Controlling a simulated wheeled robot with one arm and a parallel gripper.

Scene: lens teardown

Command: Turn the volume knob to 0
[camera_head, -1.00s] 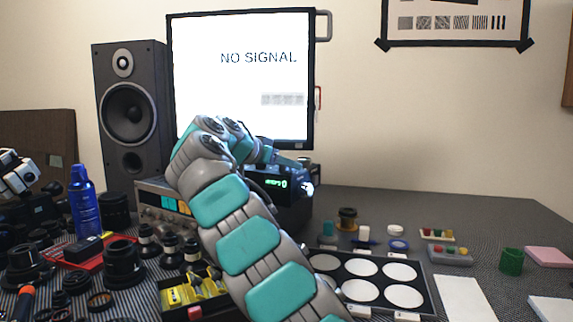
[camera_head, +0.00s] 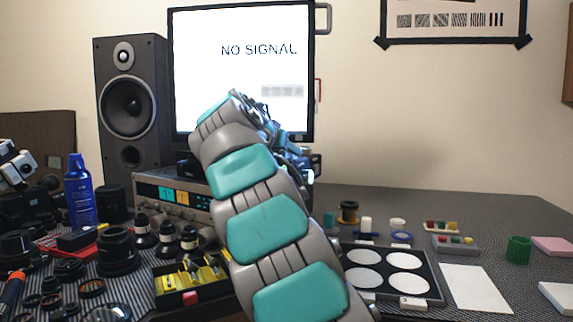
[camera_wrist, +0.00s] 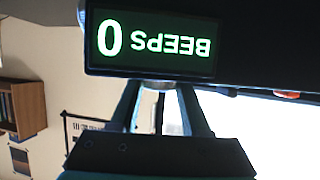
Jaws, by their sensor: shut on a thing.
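In the wrist view, a black device (camera_wrist: 240,50) carries a lit display (camera_wrist: 155,40) that reads "BEEPS 0" upside down. My gripper (camera_wrist: 158,92) is just below the display in that picture. Its two fingers are on either side of a small pale, rounded part that looks like the knob (camera_wrist: 153,85), and they are shut on it. The knob is mostly hidden, and no marking on it can be read. In the head view, my arm covers the gripper, the knob and most of the device.
A monitor (camera_head: 240,75) showing "NO SIGNAL" stands behind my arm, with a speaker (camera_head: 130,105) to its left. An amplifier-like box (camera_head: 165,190), lens parts and a blue can (camera_head: 80,190) crowd the left. A tray with white discs (camera_head: 405,285) lies right of my arm.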

